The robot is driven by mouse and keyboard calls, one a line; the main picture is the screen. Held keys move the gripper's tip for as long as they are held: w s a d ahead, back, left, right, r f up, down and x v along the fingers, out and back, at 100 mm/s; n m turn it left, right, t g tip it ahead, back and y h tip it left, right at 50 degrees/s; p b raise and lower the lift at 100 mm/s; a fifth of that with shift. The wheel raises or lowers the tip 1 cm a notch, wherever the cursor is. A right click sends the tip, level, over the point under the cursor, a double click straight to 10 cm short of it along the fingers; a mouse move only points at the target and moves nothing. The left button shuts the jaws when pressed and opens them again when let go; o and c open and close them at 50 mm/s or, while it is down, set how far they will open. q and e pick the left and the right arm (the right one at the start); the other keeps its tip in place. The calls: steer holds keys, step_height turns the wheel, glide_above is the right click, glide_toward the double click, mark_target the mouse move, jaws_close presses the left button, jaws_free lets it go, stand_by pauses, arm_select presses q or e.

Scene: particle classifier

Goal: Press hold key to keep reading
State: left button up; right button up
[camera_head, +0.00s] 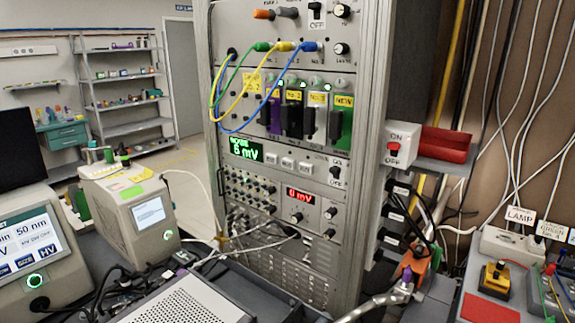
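The tall grey instrument rack (371,60) stands in the middle of the view. A green-lit meter display (246,149) on it shows what looks like 6 mV. Right of this display is a row of small pale keys (288,162); their lettering is too small to read, so I cannot tell which is the hold key. Further right on the same panel is a black switch (336,171). A lower red-lit display (300,195) reads 0 mV. Neither of my grippers shows in the view, and nothing covers the row of keys.
Green, yellow and blue cables (222,95) loop over the upper rack, above the meter. An ON/OFF box with a red button (393,149) is on the rack's right side. A beige instrument (128,210) stands at left. A lamp box (512,244) is at right. Loose cables lie in front.

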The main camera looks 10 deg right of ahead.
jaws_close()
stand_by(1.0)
